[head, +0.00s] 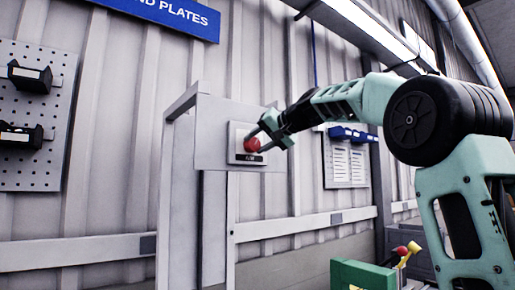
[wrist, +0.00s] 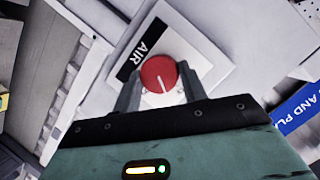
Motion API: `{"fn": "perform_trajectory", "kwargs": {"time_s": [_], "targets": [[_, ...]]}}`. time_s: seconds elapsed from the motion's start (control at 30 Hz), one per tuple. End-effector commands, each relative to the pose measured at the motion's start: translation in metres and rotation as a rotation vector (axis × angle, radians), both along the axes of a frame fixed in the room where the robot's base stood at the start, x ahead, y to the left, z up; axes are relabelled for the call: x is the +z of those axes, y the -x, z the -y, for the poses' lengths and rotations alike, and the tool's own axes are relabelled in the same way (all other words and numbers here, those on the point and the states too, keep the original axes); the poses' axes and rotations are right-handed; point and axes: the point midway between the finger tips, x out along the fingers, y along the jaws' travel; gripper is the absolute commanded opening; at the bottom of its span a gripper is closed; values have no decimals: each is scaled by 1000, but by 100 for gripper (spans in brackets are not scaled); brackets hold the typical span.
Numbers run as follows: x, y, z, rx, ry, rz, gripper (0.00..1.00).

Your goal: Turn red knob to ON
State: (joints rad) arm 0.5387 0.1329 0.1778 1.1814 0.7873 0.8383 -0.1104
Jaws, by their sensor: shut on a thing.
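The red knob (head: 251,145) sits on a small white plate (head: 235,137) fixed to a grey panel. My gripper (head: 257,140) is at the plate, its fingers on either side of the knob and shut on it. In the wrist view the round red face of the knob (wrist: 155,72) shows between the two grey fingers. A white line on it points down toward the gripper body. A black label reading AIR (wrist: 137,60) is on the plate beside the knob. I cannot make out any ON marking.
The grey panel (head: 210,130) stands in front of a corrugated wall. A pegboard (head: 45,100) with black holders is at the left. A blue sign (head: 180,12) hangs above. A green box (head: 362,275) stands low at the right.

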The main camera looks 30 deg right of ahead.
Motion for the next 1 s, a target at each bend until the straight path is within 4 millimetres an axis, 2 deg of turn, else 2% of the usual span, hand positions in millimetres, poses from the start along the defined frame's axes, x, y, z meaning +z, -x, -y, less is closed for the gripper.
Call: {"fn": "perform_trajectory", "kwargs": {"time_s": [0.7,1.0], "targets": [[-8,0,5,-2,-680,-22,19],[-9,0,6,-3,-918,-31,19]]}}
